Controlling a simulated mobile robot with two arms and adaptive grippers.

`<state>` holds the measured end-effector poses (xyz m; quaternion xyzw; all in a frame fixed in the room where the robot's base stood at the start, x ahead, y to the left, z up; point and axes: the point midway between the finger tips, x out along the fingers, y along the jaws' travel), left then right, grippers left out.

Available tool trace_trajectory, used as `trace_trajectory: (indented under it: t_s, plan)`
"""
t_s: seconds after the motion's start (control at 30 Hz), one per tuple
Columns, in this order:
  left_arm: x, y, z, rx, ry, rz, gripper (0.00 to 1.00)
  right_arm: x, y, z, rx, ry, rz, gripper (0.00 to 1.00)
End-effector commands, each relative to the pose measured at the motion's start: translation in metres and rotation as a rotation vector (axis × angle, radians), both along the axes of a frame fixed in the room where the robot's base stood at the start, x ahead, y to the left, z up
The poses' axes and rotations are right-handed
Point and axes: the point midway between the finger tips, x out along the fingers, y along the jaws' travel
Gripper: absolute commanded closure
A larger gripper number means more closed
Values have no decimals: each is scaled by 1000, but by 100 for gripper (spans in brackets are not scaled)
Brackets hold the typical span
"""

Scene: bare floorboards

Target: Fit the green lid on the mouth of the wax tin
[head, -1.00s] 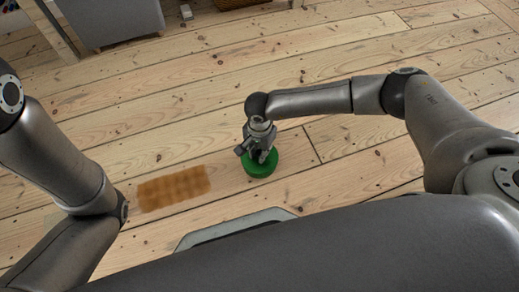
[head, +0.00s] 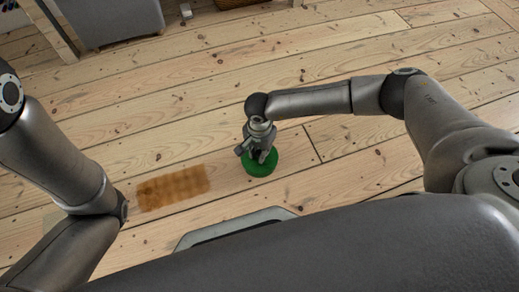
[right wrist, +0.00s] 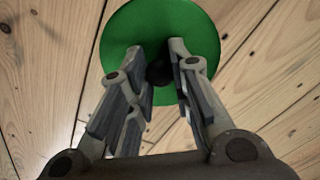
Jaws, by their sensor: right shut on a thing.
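The green lid (head: 259,170) is a round disc near the middle of the head view. In the right wrist view it shows as a large green circle (right wrist: 122,42) with a dark knob (right wrist: 158,75) at its centre. My right gripper (head: 264,157) is over the lid, shut on its knob, with a finger on each side. I cannot make out the wax tin; anything beneath the lid is hidden. My left arm comes in at the left of the head view, but its gripper does not show.
A brown rectangular patch (head: 173,188) lies on the floorboards left of the lid. A grey piece of furniture (head: 112,20) and part of a woven basket (head: 235,3) are at the far edge. The boards beyond the lid are clear.

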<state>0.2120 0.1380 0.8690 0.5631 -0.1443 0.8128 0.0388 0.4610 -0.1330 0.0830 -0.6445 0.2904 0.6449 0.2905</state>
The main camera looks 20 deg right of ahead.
Motion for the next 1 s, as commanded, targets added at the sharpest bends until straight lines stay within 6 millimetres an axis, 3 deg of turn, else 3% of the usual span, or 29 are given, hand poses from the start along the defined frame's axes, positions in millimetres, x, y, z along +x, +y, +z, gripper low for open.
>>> trace_trajectory:
  t_s: [0.17,0.2,0.4,0.77,1.0]
  plan:
    - [0,0,0,0,0,0,8,0,0,0,0,0,0,100]
    - [0,0,0,0,0,0,8,0,0,0,0,0,0,79]
    - [0,0,0,0,1,0,8,0,0,0,0,0,0,55]
    - [2,1,0,-2,6,-1,8,0,0,4,0,0,0,55]
    - [1,0,0,-1,2,0,8,1,0,43,1,-4,1,55]
